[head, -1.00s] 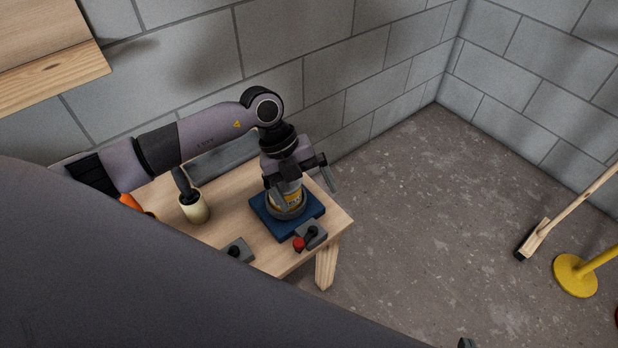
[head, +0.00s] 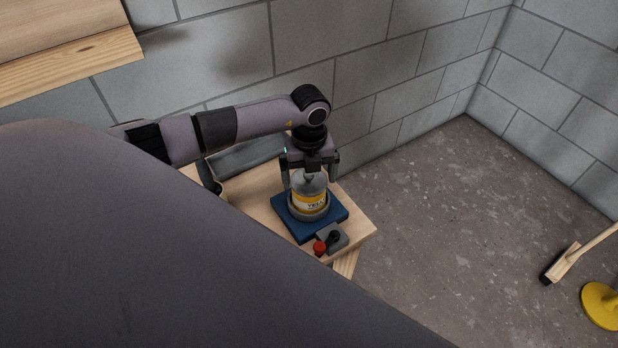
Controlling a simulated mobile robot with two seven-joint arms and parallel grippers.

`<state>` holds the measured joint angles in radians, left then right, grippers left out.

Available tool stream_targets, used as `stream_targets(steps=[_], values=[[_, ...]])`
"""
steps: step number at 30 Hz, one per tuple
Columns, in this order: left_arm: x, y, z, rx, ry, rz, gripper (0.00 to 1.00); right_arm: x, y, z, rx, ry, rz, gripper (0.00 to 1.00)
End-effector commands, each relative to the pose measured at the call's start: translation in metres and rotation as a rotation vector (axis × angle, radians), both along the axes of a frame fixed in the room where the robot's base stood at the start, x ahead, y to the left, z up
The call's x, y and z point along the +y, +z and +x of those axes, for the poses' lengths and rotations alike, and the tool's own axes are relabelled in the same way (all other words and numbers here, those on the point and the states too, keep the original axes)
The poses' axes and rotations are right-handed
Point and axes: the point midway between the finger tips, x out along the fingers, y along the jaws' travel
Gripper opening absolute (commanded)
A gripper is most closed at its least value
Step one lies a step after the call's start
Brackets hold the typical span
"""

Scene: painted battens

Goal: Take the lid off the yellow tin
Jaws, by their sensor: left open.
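The yellow tin (head: 311,201) has a pale label band and stands upright in a round grey holder on a blue base (head: 335,216). Its grey lid (head: 311,182) is on top. My left gripper (head: 311,178) points down over the tin, open, with one finger on each side of the lid. I cannot tell whether the fingers touch it. My right gripper is not in view.
The base sits on a small wooden table (head: 258,203). A grey clamp block with a red knob (head: 320,248) is at its front edge. A grey trough (head: 248,158) lies behind, near the block wall. A broom (head: 563,262) and yellow stand (head: 603,305) are right on open floor.

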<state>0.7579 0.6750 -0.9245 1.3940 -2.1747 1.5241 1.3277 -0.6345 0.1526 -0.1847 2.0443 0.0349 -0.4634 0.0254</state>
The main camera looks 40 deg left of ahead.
Motion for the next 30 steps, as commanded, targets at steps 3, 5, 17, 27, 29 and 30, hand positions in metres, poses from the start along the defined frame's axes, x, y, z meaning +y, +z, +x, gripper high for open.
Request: stream_targets(steps=[3, 5, 17, 27, 29, 30], values=[[0.0, -0.001, 0.0, -0.001, 0.0, -0.001, 1.0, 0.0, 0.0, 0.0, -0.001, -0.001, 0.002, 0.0], [0.0, 0.0, 0.0, -0.001, 0.0, -0.001, 1.0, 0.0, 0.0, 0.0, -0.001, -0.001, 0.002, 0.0], [0.0, 0.0, 0.0, -0.002, 0.0, -0.001, 0.62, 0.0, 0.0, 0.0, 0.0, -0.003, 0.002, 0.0], [0.0, 0.03, 0.001, -0.006, -0.002, -0.001, 0.62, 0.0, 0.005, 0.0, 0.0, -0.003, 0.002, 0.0], [0.0, 0.043, 0.002, -0.006, -0.001, -0.001, 0.62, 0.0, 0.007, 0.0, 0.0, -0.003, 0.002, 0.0], [0.0, 0.052, 0.002, -0.008, -0.001, -0.001, 0.62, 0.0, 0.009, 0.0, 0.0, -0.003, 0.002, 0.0]])
